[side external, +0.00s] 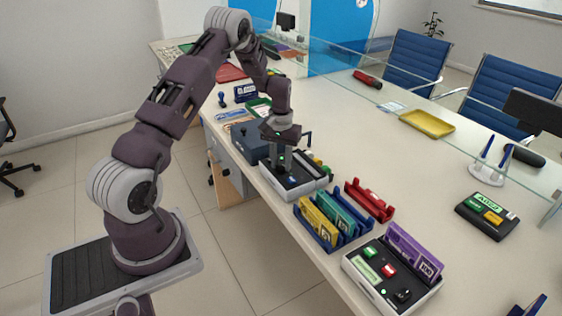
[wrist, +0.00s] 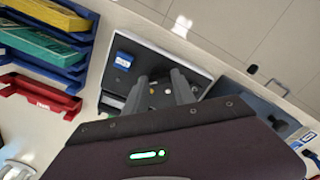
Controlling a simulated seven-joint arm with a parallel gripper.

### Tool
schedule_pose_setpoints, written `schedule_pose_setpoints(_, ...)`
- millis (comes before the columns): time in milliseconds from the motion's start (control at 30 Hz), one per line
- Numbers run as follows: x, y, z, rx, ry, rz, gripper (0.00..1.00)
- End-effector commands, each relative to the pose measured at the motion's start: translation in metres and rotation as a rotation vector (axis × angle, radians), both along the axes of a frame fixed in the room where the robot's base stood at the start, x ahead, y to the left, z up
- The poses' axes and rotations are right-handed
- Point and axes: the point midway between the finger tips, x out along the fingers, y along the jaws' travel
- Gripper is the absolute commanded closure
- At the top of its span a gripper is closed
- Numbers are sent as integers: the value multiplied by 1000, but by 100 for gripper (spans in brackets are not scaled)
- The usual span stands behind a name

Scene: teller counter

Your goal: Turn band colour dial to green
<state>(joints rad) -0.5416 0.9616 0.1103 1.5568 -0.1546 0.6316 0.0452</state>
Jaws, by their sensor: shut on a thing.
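A white machine with a black top panel (side external: 293,181) stands at the counter's left edge; it also shows in the wrist view (wrist: 128,75) with a blue label (wrist: 124,59) on its panel. My gripper (side external: 283,166) points down onto this panel. In the wrist view its two fingers (wrist: 160,88) straddle a small spot on the panel, with white and yellow dots between and beside them. The gripper is shut on what seems to be the band colour dial, which the fingers mostly hide. I cannot read the dial's setting.
A blue rack (side external: 334,232) of yellow and teal note bundles and a red tray (side external: 369,201) stand in front. Nearer is another white machine (side external: 390,285) with green and red buttons and a purple bundle (side external: 414,252). A dark blue box (side external: 249,143) stands behind.

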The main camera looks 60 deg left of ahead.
Motion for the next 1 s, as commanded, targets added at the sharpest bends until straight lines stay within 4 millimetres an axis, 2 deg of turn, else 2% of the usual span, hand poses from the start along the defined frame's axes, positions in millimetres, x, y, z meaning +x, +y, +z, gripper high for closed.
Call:
schedule_pose_setpoints(300, 0, 0, 0, 0, 0, -4, 100)
schedule_pose_setpoints(333, 0, 0, 0, 0, 0, -4, 63)
schedule_pose_setpoints(400, 0, 0, 0, 0, 0, -4, 50)
schedule_pose_setpoints(433, 0, 0, 0, 0, 0, -3, 47)
schedule_pose_setpoints(733, 0, 0, 2, 1, -1, -2, 47)
schedule_pose_setpoints(1000, 1, 0, 54, 4, -3, -4, 47)
